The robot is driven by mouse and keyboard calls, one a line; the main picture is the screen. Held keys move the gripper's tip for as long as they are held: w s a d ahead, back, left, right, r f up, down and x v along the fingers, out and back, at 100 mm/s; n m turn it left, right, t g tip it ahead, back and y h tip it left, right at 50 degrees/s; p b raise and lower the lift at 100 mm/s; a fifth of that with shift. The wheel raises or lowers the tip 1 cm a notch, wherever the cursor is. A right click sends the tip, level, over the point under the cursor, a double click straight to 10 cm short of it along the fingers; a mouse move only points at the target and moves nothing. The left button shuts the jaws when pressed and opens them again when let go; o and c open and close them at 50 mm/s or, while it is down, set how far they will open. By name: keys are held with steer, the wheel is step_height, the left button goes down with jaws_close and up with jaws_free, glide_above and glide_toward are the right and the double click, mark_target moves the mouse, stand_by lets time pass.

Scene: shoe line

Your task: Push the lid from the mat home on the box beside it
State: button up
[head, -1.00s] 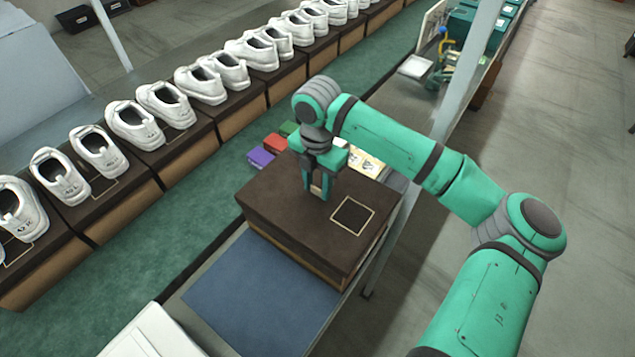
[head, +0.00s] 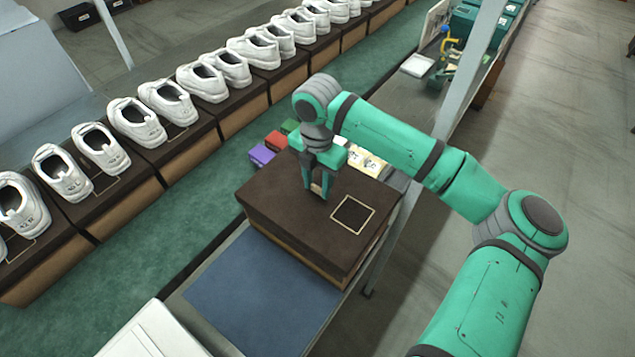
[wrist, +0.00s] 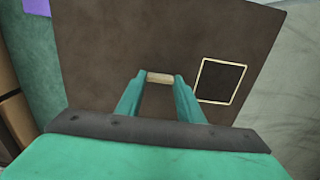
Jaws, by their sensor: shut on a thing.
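The dark brown lid (head: 285,200) lies over the top of the tan-sided box (head: 300,260); a strip of tan side shows under its front edge. I cannot tell whether it is fully down all round. The lid has a pale square outline to the right of my gripper. My gripper (head: 318,192) points down at the lid's middle, shut on a small pale wooden grip (wrist: 160,77), which shows between the fingertips in the wrist view. The blue mat (head: 260,295) in front of the box is bare.
Small coloured boxes (head: 263,154) and pale cards (head: 368,163) lie behind the box. A row of white shoes on brown boxes (head: 185,150) runs along the left, past a green strip. A white object (head: 155,335) stands at the front left. A grey post (head: 465,70) rises at right.

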steer(key=shift+w+f, duration=0.1)
steer(key=shift+f, duration=1.95)
stand_by(0.4)
steer(key=o, duration=1)
steer(key=shift+o, duration=0.2)
